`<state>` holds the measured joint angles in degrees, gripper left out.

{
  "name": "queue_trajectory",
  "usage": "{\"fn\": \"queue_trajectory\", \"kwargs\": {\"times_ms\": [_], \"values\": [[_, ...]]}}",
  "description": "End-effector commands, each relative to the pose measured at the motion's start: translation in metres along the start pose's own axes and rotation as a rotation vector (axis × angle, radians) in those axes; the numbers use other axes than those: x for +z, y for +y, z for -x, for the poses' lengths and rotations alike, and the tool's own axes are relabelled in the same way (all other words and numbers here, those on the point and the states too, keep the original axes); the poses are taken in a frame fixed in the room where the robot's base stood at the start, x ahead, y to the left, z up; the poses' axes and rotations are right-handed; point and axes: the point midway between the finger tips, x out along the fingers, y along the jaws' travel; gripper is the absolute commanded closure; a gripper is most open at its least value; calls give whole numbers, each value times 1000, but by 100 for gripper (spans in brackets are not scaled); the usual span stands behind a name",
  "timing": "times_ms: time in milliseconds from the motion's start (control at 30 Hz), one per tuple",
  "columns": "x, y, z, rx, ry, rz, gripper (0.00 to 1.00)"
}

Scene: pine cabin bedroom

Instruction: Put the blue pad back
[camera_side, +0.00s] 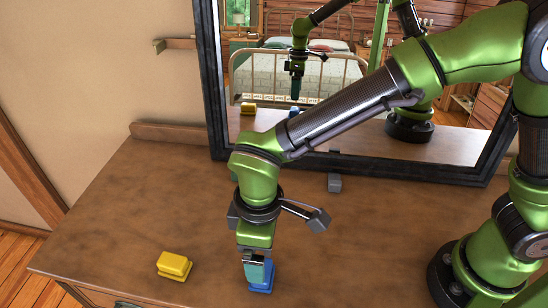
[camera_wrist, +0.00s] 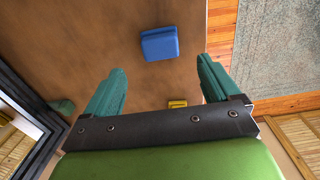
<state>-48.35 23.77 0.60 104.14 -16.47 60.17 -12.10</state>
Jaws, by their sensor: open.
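The blue pad (camera_side: 264,286) lies on the brown dresser top near its front edge, partly hidden behind my gripper's fingers in the side view. My gripper (camera_side: 256,283) points down close to it, with teal fingers. In the wrist view my gripper (camera_wrist: 161,66) is open and empty, its two teal fingers wide apart. The blue pad (camera_wrist: 159,43) shows there ahead of the fingertips, roughly centred across the gap. The exact height of the fingertips above it is hard to tell.
A yellow pad (camera_side: 174,265) lies to the left; it also shows in the wrist view (camera_wrist: 177,103). A dark-framed mirror (camera_side: 213,90) stands at the back, reflecting the arm. The dresser top (camera_side: 370,240) is clear to the right.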

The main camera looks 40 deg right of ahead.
Motion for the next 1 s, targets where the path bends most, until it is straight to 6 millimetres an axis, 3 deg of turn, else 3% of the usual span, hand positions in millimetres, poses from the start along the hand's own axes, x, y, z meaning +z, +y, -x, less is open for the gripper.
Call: {"fn": "queue_trajectory", "kwargs": {"times_ms": [100, 300, 367, 467, 567, 700, 900, 1000], "values": [[0, 0, 21, -1, 3, 1, 11], [2, 3, 39, -3, 6, -12, 11], [5, 13, 48, -7, 24, -45, 11], [20, 43, 72, -23, 84, -155, 11], [50, 84, 102, -41, 178, -325, 11], [106, 131, 136, -57, 331, -589, 11], [180, 163, 156, -51, 539, -909, 11], [204, 168, 158, -41, 613, -1013, 11]]}}
